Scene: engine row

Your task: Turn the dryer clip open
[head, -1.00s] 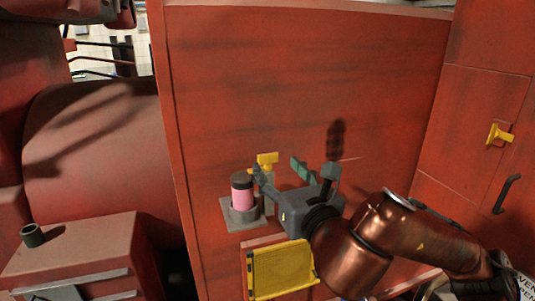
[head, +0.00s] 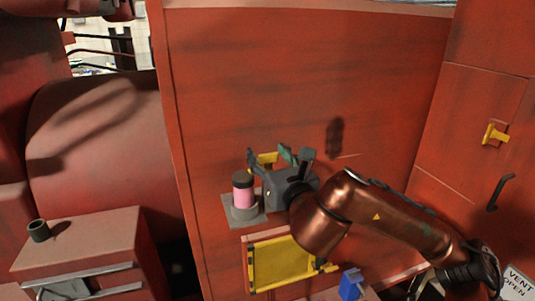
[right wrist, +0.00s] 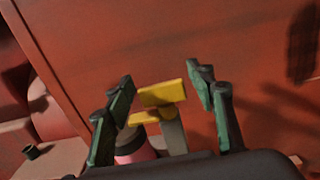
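The dryer clip looks to be the yellow piece (head: 266,161) on a grey post beside a pink cylinder with a dark cap (head: 243,190). In the right wrist view the yellow clip (right wrist: 162,94) shows as a flat bar with a second yellow part below it. My right gripper (head: 270,154) is open, with its fingers on either side of the clip. In the right wrist view the fingers (right wrist: 160,92) stand apart from the clip, with gaps on both sides. The gripper body partly hides the post. My left gripper is not in view.
A grey bracket (head: 231,215) holds the cylinder on the red wall. Below is a yellow-framed panel (head: 276,266), with a blue object (head: 351,284) to its right. A yellow latch (head: 495,134) and black handle (head: 503,193) are on the right wall. A small cup (head: 39,231) stands at left.

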